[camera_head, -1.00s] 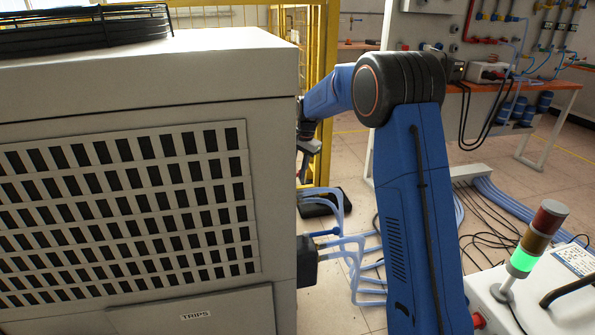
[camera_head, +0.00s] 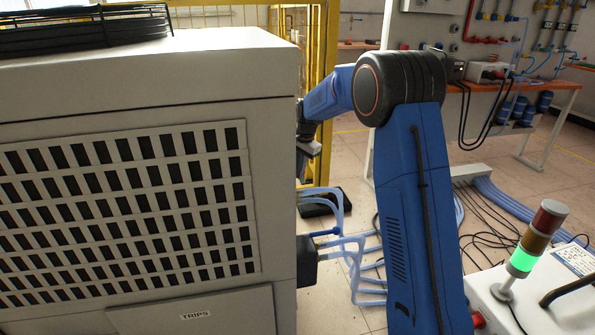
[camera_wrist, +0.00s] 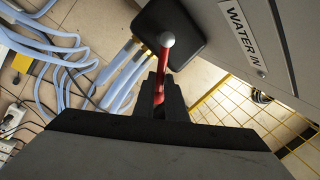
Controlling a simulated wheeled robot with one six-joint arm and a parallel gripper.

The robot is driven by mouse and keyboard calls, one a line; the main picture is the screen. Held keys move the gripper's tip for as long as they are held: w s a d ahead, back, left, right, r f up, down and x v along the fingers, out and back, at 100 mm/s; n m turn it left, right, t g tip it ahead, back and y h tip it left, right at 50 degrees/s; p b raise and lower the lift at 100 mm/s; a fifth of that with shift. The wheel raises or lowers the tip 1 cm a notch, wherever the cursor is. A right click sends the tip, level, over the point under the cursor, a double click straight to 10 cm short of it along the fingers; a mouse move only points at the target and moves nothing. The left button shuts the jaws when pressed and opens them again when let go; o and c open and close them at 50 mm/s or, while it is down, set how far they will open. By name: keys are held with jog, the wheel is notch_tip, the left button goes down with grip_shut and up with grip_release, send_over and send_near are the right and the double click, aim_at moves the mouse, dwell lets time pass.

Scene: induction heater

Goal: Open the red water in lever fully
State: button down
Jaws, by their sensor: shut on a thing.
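In the wrist view the red lever (camera_wrist: 163,68) points up from between the fingers of my gripper (camera_wrist: 160,90). It has a round grey end (camera_wrist: 166,40). My gripper is shut on the red lever. Behind the lever is a black block (camera_wrist: 185,22) on the side of the grey cabinet, next to a "WATER IN" label (camera_wrist: 243,37). In the head view my gripper (camera_head: 308,147) shows only in part beside the cabinet's right edge, and the lever is hidden there.
The large grey cabinet (camera_head: 150,75) fills the left of the head view. Blue hoses (camera_head: 345,240) run beside it over the tiled floor. A yellow cage frame (camera_head: 325,165) stands behind. A signal tower (camera_head: 525,245) with a lit green section stands at the right.

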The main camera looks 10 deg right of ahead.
jog(key=shift+s+d+m+h, duration=0.2)
jog(key=shift+s+m, duration=0.45)
jog(key=shift+m, duration=0.6)
jog(key=shift+s+d+m+h, duration=0.1)
jog(key=shift+s+m+h, duration=0.15)
jog(key=shift+s+m, duration=0.65)
jog(key=shift+s+d+m+h, duration=0.15)
jog(key=shift+s+m+h, duration=0.15)
jog(key=shift+m, duration=1.25)
jog(key=shift+s, duration=0.1)
jog(key=c, duration=1.8)
grip_release()
jog(key=s+r, duration=0.1)
jog(key=r, duration=0.7)
jog(key=s+r, duration=0.2)
jog(key=r, duration=0.7)
jog(key=shift+s, duration=0.25)
